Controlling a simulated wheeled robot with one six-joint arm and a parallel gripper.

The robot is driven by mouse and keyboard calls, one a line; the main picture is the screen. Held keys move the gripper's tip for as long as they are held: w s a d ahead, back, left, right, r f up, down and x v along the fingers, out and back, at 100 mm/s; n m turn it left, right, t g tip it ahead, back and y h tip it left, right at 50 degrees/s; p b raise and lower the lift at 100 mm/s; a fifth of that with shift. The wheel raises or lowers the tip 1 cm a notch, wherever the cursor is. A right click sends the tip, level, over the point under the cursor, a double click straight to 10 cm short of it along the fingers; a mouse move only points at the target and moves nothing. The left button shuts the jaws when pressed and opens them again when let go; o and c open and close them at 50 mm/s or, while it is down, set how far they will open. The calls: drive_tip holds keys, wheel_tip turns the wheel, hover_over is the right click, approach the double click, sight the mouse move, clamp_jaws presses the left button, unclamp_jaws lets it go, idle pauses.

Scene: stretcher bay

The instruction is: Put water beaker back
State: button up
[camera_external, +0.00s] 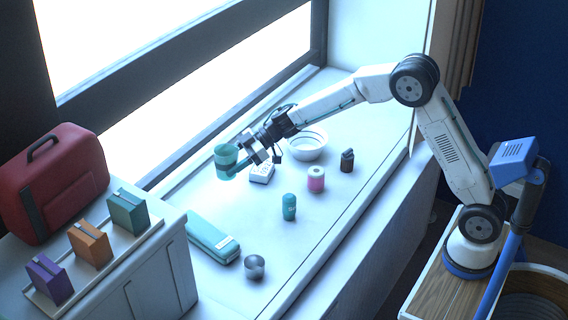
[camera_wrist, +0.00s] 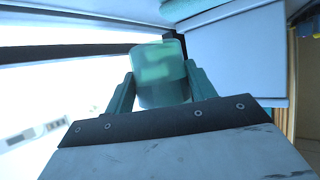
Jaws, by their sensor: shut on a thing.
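The water beaker (camera_external: 226,155) is a teal, see-through cup near the window side of the white sill. My gripper (camera_external: 239,161) is shut on it from the right. In the wrist view the beaker (camera_wrist: 158,72) sits between the two teal fingers of my gripper (camera_wrist: 160,88), and it looks roughly upright. Teal shows just below the beaker in the outside view. I cannot tell whether the beaker touches the sill or hangs a little above it.
On the white sill (camera_external: 300,240) stand a white bowl (camera_external: 307,144), a white box (camera_external: 262,173), a pink-banded jar (camera_external: 316,180), a brown bottle (camera_external: 347,160), a teal bottle (camera_external: 289,206), a teal case (camera_external: 212,236) and a metal cup (camera_external: 254,266). A cabinet with a red bag (camera_external: 65,175) is left.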

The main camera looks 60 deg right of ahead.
wheel_tip(320, 180, down, 12)
drive_tip(key=shift+f, duration=0.2)
idle(0.4)
drive_tip(key=shift+f, duration=0.2)
drive_tip(key=o, duration=1)
drive_tip(key=shift+o, duration=0.3)
drive_tip(key=shift+r, duration=0.2)
drive_tip(key=v, duration=0.7)
drive_tip(key=shift+s+d+r, duration=0.1)
drive_tip(key=shift+d+r, duration=0.05)
drive_tip(key=shift+d, duration=0.1)
